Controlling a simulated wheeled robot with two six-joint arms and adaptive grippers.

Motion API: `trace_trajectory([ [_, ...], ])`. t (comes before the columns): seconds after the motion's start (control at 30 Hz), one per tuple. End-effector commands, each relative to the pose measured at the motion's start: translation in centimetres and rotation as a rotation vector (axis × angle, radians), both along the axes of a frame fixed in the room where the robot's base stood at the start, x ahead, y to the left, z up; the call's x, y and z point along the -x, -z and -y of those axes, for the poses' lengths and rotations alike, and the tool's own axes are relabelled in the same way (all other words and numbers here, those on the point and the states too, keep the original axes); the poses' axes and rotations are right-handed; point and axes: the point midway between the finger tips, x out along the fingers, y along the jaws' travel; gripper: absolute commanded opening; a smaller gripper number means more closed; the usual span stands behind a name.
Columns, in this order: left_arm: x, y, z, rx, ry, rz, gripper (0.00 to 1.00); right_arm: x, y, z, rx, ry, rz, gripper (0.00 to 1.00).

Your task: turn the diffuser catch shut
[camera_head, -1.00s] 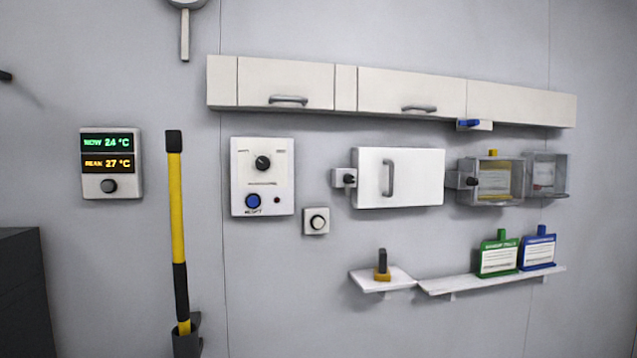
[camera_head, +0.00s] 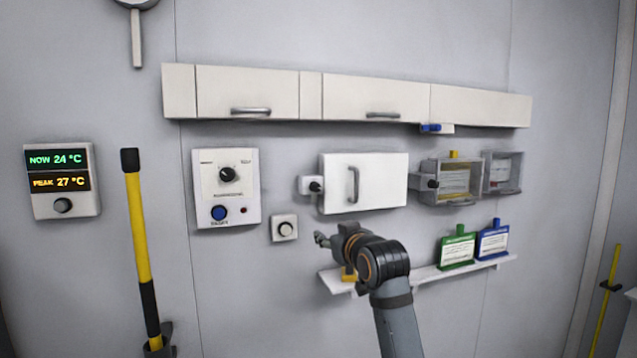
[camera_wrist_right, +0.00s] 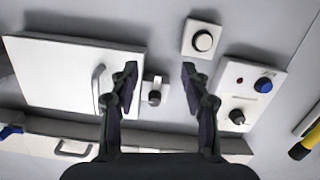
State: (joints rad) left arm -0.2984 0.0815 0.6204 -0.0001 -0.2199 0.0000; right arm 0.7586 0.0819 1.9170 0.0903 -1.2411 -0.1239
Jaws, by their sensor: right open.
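No readable label says which part is the diffuser catch. A small white catch with a black knob (camera_head: 315,187) sits at the left edge of a white door with a grey handle (camera_head: 390,182). A similar dark knob (camera_head: 433,184) sits on the left of a clear box, and a blue lever (camera_head: 431,128) sits under the overhead cabinets. My right gripper (camera_head: 322,239) is below the white door. In the right wrist view, the open, empty fingers (camera_wrist_right: 159,78) appear on either side of the door's catch knob (camera_wrist_right: 154,97), apart from it. My left gripper is out of view.
A control panel (camera_head: 227,189) and a round white button (camera_head: 285,229) are left of the door. A shelf (camera_head: 430,274) holds green (camera_head: 457,250) and blue (camera_head: 493,242) tagged cards. A yellow-black pole (camera_head: 140,235) stands left. Clear boxes (camera_head: 503,172) hang right.

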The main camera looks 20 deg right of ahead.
Motion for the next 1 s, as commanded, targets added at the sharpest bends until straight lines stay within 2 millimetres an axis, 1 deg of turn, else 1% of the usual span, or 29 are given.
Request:
trace_trajectory([
  [0.03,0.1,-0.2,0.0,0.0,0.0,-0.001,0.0,0.7,-3.7,-0.2,0.004,-0.005,0.054,0.47],
  [0.1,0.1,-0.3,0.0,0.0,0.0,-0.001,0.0,1.4,-6.8,-0.3,0.008,-0.01,0.102,0.47],
  [0.2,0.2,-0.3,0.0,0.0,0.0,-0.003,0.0,2.0,-8.9,-0.4,0.011,-0.013,0.135,0.47],
  [0.33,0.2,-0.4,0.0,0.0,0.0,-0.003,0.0,1.9,-9.2,-0.4,0.011,-0.014,0.139,0.47],
  [0.43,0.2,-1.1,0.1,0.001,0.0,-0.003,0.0,1.1,-9.4,-0.4,0.01,-0.015,0.137,0.47],
  [0.57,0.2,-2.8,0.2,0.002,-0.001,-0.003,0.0,-1.4,-9.7,-0.5,0.009,-0.014,0.134,0.47],
  [0.6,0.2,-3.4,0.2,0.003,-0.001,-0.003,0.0,-2.3,-9.7,-0.5,0.01,-0.014,0.134,0.47],
  [0.8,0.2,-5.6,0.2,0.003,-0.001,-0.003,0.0,-6.3,-9.6,-0.7,0.01,-0.014,0.135,0.47],
  [0.9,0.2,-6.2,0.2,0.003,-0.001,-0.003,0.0,-7.6,-9.5,-0.7,0.01,-0.014,0.137,0.47],
  [1.0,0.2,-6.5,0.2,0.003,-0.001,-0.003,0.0,-8.3,-9.3,-0.8,0.01,-0.014,0.138,0.47],
])
